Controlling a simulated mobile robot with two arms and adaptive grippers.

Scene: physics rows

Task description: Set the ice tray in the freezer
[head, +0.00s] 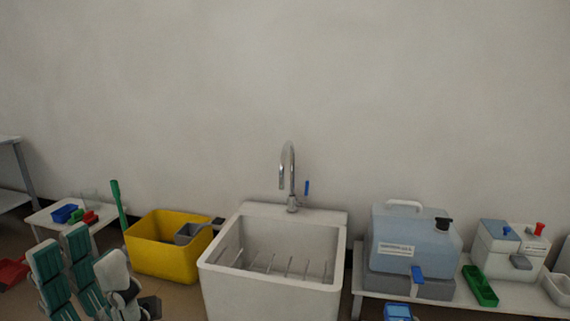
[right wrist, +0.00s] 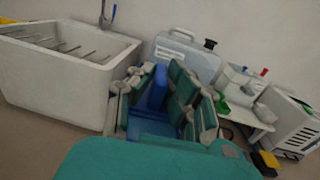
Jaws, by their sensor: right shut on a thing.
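My right gripper (right wrist: 165,88) is shut on a blue thing, which I take to be the ice tray (right wrist: 148,122). It stands between the teal-padded fingers, which hide part of it. In the head view a small blue thing (head: 397,312) at the bottom edge appears to be the same tray, mostly cut off. My left gripper (head: 82,265) is at the lower left, with its fingers apart and nothing seen between them. A white box with slots (right wrist: 288,122) stands at the right in the right wrist view; I cannot tell whether it is the freezer.
A white sink (head: 270,295) with a tap (head: 290,180) stands in the middle. A yellow bin (head: 165,262) is left of it. A bench at the right bears a blue water container (head: 412,238), a green tray (head: 480,286) and a white dispenser (head: 510,248).

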